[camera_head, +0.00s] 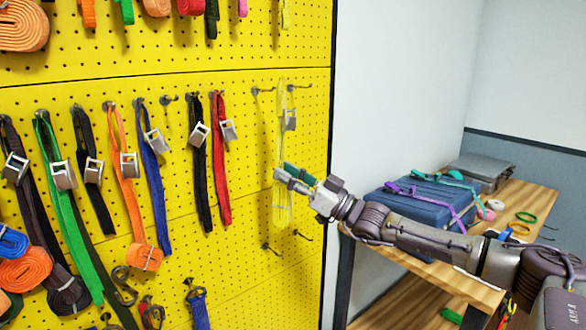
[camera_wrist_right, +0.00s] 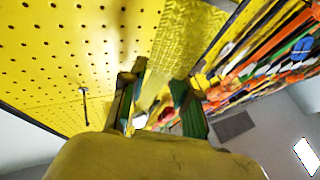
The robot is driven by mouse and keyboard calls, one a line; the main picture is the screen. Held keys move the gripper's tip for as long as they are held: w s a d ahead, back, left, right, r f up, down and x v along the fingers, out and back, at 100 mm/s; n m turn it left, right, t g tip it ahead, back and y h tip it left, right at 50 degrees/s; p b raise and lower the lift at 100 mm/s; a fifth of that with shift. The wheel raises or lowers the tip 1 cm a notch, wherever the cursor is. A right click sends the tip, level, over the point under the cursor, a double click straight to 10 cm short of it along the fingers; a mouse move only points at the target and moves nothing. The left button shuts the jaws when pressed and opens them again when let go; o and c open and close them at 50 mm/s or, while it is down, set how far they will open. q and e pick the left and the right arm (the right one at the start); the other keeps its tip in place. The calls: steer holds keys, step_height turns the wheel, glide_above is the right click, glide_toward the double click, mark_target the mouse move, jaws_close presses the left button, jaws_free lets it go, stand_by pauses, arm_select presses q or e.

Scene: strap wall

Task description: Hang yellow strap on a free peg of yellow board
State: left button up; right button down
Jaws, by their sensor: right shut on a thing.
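The yellow strap (camera_head: 281,212) hangs upright in front of the yellow board (camera_head: 235,60), with a metal buckle (camera_head: 290,120) near its top. Its top loop is level with two pegs, a left one (camera_head: 262,90) and a right one (camera_head: 298,87); I cannot tell whether it touches either. My right gripper (camera_head: 286,176) is shut on the strap around mid-length. In the right wrist view the yellow webbing (camera_wrist_right: 185,40) runs up from between the fingers (camera_wrist_right: 155,100). My left gripper is out of view.
Black (camera_head: 198,165), red (camera_head: 221,170), blue (camera_head: 153,185) and other straps hang to the left. Another peg (camera_head: 168,99) shows nothing on it. Two lower pegs (camera_head: 270,248) (camera_head: 302,236) look bare. A wooden table (camera_head: 440,275) with a blue case (camera_head: 425,200) stands right.

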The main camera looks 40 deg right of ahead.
steer(key=shift+w+a+f, duration=0.1)
steer(key=shift+w+f, duration=0.15)
steer(key=shift+w, duration=0.55)
steer(key=shift+w+a+f, duration=0.1)
steer(key=shift+w+f, duration=0.2)
steer(key=shift+w, duration=0.45)
steer(key=shift+w+f, duration=0.25)
steer(key=shift+w, duration=0.55)
steer(key=c, duration=0.8)
jaws_free()
steer(key=shift+o, duration=0.2)
